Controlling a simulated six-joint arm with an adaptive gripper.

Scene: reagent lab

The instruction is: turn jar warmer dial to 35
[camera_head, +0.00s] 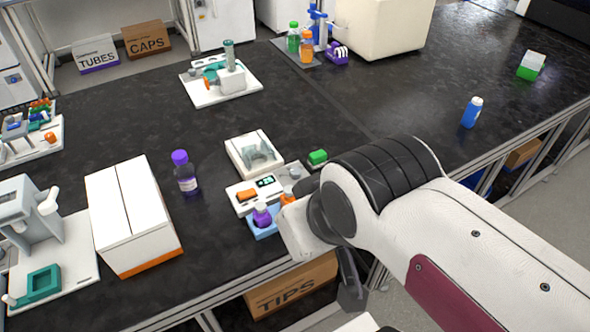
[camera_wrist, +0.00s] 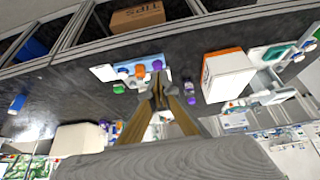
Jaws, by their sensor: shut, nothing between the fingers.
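A white device with a small dark display (camera_head: 265,182) stands near the front edge of the bench in the head view; I take it for the jar warmer. A grey round knob (camera_head: 295,173) sits at its right end, probably the dial; its setting is too small to read. A purple-topped jar (camera_head: 262,214) stands in a blue holder (camera_head: 268,233) in front. My arm hides part of the area right of the device.
A white box (camera_head: 130,215) and a purple-capped bottle (camera_head: 186,175) stand to the left. A white tray (camera_head: 252,150) is behind the device, and a green-topped item (camera_head: 317,158) is beside it. A TIPS carton (camera_head: 290,290) sits below the bench.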

